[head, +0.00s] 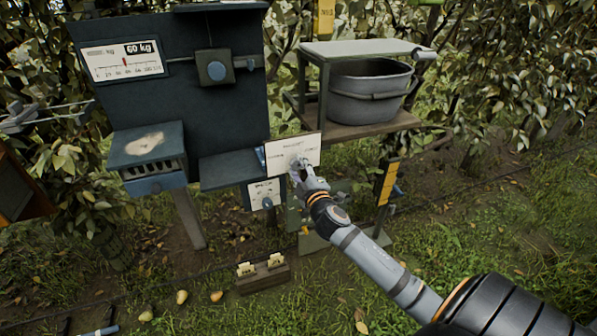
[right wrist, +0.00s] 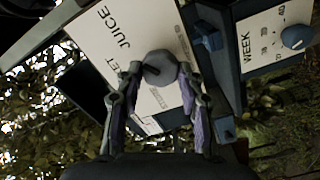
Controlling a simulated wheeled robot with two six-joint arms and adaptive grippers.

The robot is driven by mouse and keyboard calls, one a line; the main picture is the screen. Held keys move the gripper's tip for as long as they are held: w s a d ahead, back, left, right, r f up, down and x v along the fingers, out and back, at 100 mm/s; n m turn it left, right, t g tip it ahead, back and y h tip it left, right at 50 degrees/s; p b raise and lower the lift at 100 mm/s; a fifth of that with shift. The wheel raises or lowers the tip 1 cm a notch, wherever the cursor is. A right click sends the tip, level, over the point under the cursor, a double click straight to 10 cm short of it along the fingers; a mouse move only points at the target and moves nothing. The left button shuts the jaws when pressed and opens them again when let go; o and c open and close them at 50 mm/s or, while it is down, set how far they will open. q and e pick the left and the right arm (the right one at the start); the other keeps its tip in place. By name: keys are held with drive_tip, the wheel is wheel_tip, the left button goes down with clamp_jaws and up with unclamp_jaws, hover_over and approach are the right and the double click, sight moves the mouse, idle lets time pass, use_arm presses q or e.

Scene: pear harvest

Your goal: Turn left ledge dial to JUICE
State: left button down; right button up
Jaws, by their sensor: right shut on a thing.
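The dial plate (head: 285,152) is a white board at the front of the dark ledge in the head view. In the right wrist view the plate (right wrist: 105,45) shows the word JUICE and a second word ending in ET, with other print partly hidden. The round grey dial knob (right wrist: 160,68) carries a dark pointer line. My right gripper (head: 300,166) is shut on the knob; in the right wrist view its fingers (right wrist: 160,80) sit on either side of it. I cannot tell exactly which label the pointer meets. My left gripper is not in view.
A lower plate (head: 258,187) marked WEEK in the wrist view has its own blue knob (right wrist: 293,37). A scale gauge (head: 123,60), a grey tub (head: 370,95) on a shelf and a small wooden box (head: 262,277) stand around. Several pears lie on the grass.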

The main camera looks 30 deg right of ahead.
drive_tip(key=shift+m, duration=0.5)
drive_tip(key=o, duration=1.2)
drive_tip(key=shift+c, duration=0.2)
drive_tip(key=v, duration=1.2)
